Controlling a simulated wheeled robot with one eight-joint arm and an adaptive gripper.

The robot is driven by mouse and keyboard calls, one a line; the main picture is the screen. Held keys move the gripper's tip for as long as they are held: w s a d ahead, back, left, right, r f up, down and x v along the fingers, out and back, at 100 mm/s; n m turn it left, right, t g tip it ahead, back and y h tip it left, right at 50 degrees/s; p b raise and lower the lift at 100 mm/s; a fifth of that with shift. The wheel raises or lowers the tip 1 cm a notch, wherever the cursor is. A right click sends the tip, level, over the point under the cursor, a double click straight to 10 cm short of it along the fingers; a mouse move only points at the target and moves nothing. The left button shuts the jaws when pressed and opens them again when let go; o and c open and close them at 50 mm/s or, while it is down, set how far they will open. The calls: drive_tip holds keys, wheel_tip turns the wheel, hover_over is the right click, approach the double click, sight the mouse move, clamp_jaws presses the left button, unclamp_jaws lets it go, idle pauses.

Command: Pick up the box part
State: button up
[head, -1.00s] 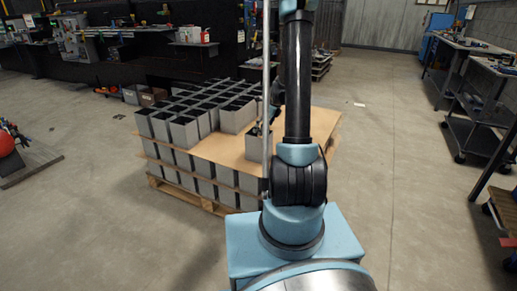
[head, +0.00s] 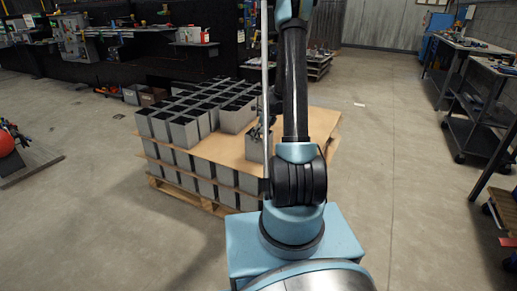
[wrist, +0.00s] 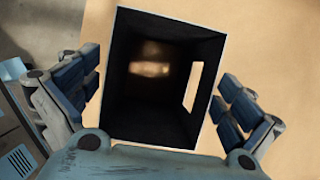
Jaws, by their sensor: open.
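The box part (wrist: 150,115) is a grey, open-topped box with a dark inside and a light slot in its right wall. It fills the middle of the wrist view. In the head view the box part (head: 252,150) stands alone near the front edge of the brown sheet, partly hidden by my arm. My gripper (wrist: 160,85) is open over it, with one finger to its left and one to its right. Gaps show between both fingers and the walls. In the head view my gripper (head: 262,131) is just above the box, largely hidden by the arm.
Several more grey boxes (head: 190,120) stand in rows on the left of the brown sheet (head: 215,152). More boxes lie beneath it, on a wooden pallet (head: 190,197). The sheet right of my arm is bare. Workbenches (head: 470,85) stand at the right.

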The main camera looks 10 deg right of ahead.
drive_tip(key=shift+f, duration=0.25)
idle(0.4)
drive_tip(key=shift+c, duration=0.6)
drive_tip(key=c, duration=1.8)
